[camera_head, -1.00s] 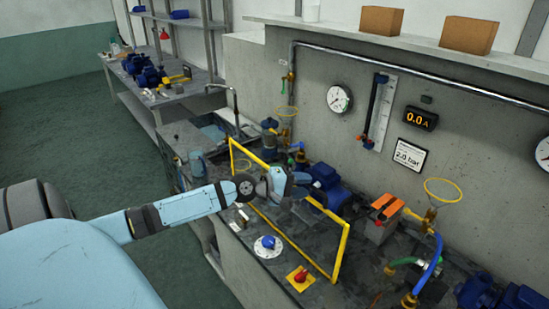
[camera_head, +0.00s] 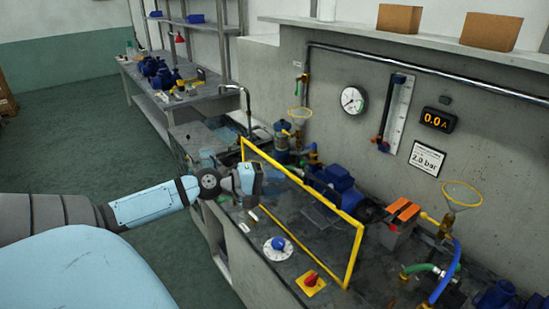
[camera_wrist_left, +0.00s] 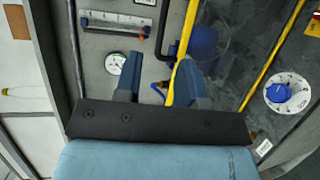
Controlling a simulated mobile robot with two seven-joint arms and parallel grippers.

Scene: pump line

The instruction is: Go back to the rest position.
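My left gripper (camera_head: 258,176) reaches in from the left and is beside the left end of the yellow frame (camera_head: 352,258) on the bench. In the left wrist view its two fingers (camera_wrist_left: 158,84) stand apart with nothing held between them. A yellow bar (camera_wrist_left: 184,45) passes close behind the right finger there; I cannot tell if they touch. A blue pump (camera_head: 335,185) sits behind the frame. My right gripper is in neither view.
The bench front carries a blue knob on a white dial (camera_head: 278,247) and a red switch on a yellow plate (camera_head: 310,282). A gauge (camera_head: 353,100) hangs on the wall. Open green floor (camera_head: 85,125) lies to the left.

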